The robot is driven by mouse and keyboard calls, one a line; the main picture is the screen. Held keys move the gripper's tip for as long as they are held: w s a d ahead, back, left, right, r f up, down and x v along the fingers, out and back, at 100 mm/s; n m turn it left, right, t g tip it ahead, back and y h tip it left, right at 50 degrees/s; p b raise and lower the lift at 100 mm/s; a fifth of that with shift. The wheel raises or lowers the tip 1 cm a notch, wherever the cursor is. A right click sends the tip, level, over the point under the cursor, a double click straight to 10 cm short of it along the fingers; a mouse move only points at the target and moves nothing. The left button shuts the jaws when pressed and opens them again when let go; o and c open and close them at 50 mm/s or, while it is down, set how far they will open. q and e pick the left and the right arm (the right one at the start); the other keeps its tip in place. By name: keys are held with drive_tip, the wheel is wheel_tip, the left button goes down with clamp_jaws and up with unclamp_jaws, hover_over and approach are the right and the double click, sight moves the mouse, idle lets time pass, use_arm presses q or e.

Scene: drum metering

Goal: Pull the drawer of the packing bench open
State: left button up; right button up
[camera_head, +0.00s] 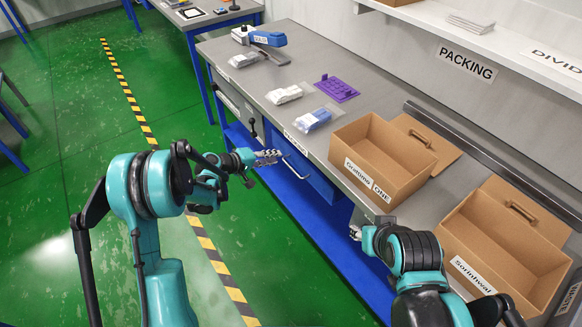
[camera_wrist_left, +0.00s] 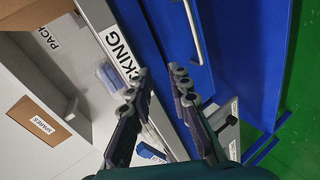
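The packing bench (camera_head: 362,177) has a blue drawer (camera_head: 318,183) under its grey top, with its front seemingly flush with the bench. A silver bar handle (camera_head: 295,170) is on the drawer front; it also shows in the left wrist view (camera_wrist_left: 194,35). My left gripper (camera_head: 278,156) is open and empty, just left of the handle in the head view. In the left wrist view its fingertips (camera_wrist_left: 160,72) stand apart, with the handle beyond them, up and to the right, not between them. My right gripper (camera_head: 354,232) is partly hidden by its arm, beside the bench's front edge.
Open cardboard boxes (camera_head: 345,134) stand along the bench front at right. Bagged items (camera_head: 285,94), a purple tray (camera_head: 337,88) and a blue device (camera_head: 268,39) lie on the bench top. Green floor (camera_head: 245,225) left of the bench is free.

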sight(291, 167)
use_arm(q)
wheel_tip(291, 167, down, 11)
drive_tip(key=w+n+t+h, duration=0.1)
drive_tip(key=w+n+h, duration=0.1)
drive_tip(key=h, duration=0.1)
drive_tip(key=b+x, duration=0.2)
drive_tip(key=x, duration=0.5)
drive_tip(key=shift+w+d, duration=0.15)
drive_tip(key=shift+d, duration=0.3)
drive_tip(key=shift+r, duration=0.1)
clamp_jaws()
